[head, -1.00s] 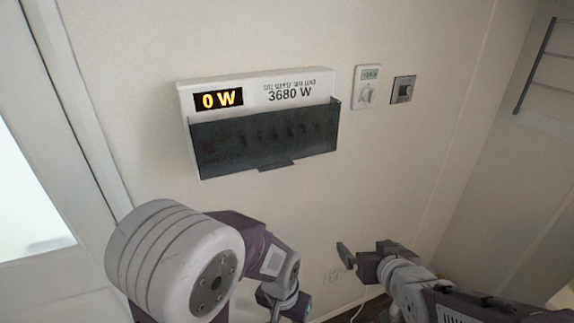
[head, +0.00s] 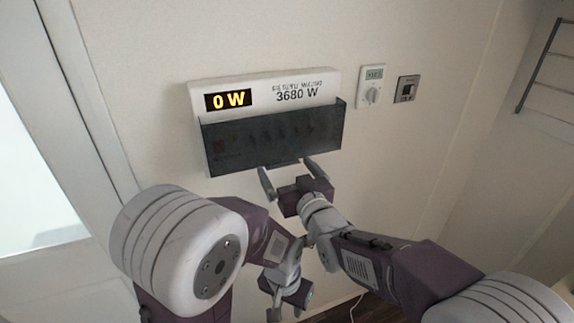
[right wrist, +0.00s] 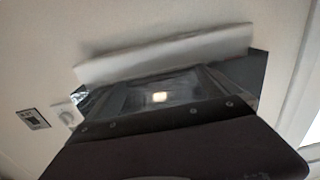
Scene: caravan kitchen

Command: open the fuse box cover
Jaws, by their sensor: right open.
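The fuse box (head: 265,87) is a white wall unit showing "0 W" and "3680 W". Its dark, see-through cover (head: 272,137) is down over the lower front, with a small tab at the middle of its lower edge. My right gripper (head: 290,170) is open, its two fingers pointing up at that lower edge and on either side of the tab; I cannot tell if they touch. In the right wrist view the cover (right wrist: 160,93) is close, partly hidden by my gripper. My left gripper (head: 288,300) hangs low, well below the box; its finger opening is unclear.
A white thermostat (head: 371,87) and a grey switch plate (head: 407,89) are on the wall right of the box. A rack (head: 537,65) is at the far right, a door frame (head: 75,90) at the left. The wall around the box is clear.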

